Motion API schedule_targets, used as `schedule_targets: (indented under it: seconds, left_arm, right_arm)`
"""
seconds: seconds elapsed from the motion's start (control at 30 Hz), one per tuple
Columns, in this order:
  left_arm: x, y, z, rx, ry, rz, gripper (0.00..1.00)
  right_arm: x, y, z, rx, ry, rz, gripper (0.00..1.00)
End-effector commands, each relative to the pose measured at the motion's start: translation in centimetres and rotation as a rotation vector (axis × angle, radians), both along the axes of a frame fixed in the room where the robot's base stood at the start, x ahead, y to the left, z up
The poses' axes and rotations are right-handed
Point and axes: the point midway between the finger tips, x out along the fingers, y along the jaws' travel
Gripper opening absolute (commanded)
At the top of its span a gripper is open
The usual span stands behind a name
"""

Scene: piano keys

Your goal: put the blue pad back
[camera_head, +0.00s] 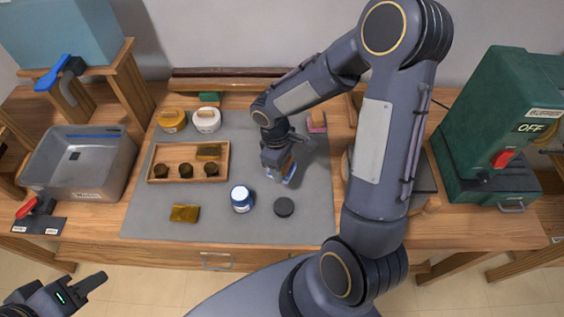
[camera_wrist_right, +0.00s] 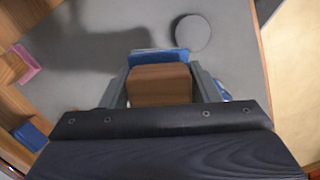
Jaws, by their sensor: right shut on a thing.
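The blue pad (camera_head: 289,176) has a wooden block-shaped handle and sits low over the grey mat. In the right wrist view the wooden block (camera_wrist_right: 160,85) is between my right fingers, with the blue pad edge (camera_wrist_right: 160,56) showing beyond it. My right gripper (camera_head: 281,167) is shut on this piece; whether the pad touches the mat is unclear. A pink pad (camera_head: 317,125) with a wooden top stands behind to the right; it also shows in the wrist view (camera_wrist_right: 26,64). My left gripper (camera_head: 92,284) is at the lower left, away from the table; its opening is unclear.
A blue-and-white jar (camera_head: 242,199) and a dark disc (camera_head: 284,207) are on the mat (camera_head: 225,228) near the pad. A wooden tray (camera_head: 163,158) with small pots is left. A grey bin (camera_head: 75,180) and a green machine (camera_head: 495,130) flank the table.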

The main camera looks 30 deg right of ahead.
Motion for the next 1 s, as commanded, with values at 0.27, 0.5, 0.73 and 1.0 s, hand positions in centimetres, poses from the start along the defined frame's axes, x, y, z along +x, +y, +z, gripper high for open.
schedule_targets:
  seconds: [0.27, 0.5, 0.73, 1.0]
  left_arm:
    - [0.0, 0.0, -2.0, 0.0, 0.0, 0.0, 0.36]
    - [0.0, 0.0, -2.6, 0.0, 0.0, 0.0, 0.36]
    - [0.0, 0.0, -4.2, 0.0, -0.001, 0.0, 0.36]
    - [0.0, 0.0, -4.9, 0.0, 0.0, 0.0, 0.36]
  right_arm:
    - [5.0, -2.6, -4.9, 0.001, 0.001, -0.002, 0.31]
    - [6.6, -3.5, -6.5, 0.0, 0.0, -0.002, 0.31]
    - [7.3, -3.9, -9.2, 0.0, 0.001, -0.001, 0.31]
    - [7.4, -3.9, -10.4, 0.0, -0.001, -0.002, 0.31]
